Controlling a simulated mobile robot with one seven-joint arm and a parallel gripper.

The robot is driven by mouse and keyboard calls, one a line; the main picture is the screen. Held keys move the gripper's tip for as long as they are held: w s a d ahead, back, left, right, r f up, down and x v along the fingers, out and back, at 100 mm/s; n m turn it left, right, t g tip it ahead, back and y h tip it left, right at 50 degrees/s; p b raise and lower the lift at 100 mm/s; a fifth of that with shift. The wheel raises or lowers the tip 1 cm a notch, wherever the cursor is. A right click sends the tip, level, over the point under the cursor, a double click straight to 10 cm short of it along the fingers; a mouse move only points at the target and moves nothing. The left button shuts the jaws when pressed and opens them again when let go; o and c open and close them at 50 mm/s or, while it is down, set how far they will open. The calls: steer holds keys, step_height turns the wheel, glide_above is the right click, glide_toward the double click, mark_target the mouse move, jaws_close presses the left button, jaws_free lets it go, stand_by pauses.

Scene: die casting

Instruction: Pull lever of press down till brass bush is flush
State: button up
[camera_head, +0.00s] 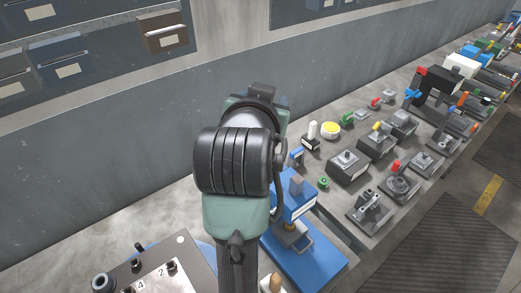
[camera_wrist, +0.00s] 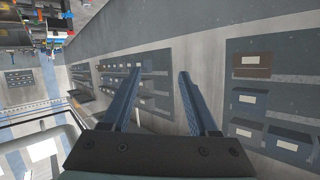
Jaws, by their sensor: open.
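A blue press (camera_head: 291,203) with a blue base plate (camera_head: 318,262) stands just right of my arm in the head view. My arm hides part of it. A small brass-coloured part shows low in the press, but I cannot tell whether it is the bush or how deep it sits. A blue-topped handle (camera_head: 297,154) stands just behind the press; I cannot tell whether it is the press's lever. My gripper (camera_wrist: 158,72) is open and empty in the wrist view, its fingers wide apart. In the head view, my own arm hides the fingers.
A bench (camera_head: 352,128) runs to the upper right with several fixtures, switches and levers. A numbered panel (camera_head: 165,275) with black knobs lies at lower left. Wall drawers (camera_head: 163,32) hang at upper left and fill the wrist view's right side. Floor is free at lower right.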

steer(key=s+a+f+m+g+h+p, duration=0.1)
steer(key=s+a+f+m+g+p, duration=0.1)
steer(key=f+m+g, duration=0.3)
steer(key=s+a+f+m+g+p, duration=0.1)
steer(key=s+a+f+m+g, duration=0.1)
steer(key=s+a+f+g, duration=0.3)
steer(key=w+d+f+g, duration=0.1)
steer(key=w+d+f, duration=0.4)
steer(key=f, duration=0.5)
steer(key=shift+w+d+p, duration=0.2)
steer(key=shift+d+p, duration=0.25)
steer(key=shift+d, duration=0.2)
steer(key=shift+h, duration=0.3)
jaws_close()
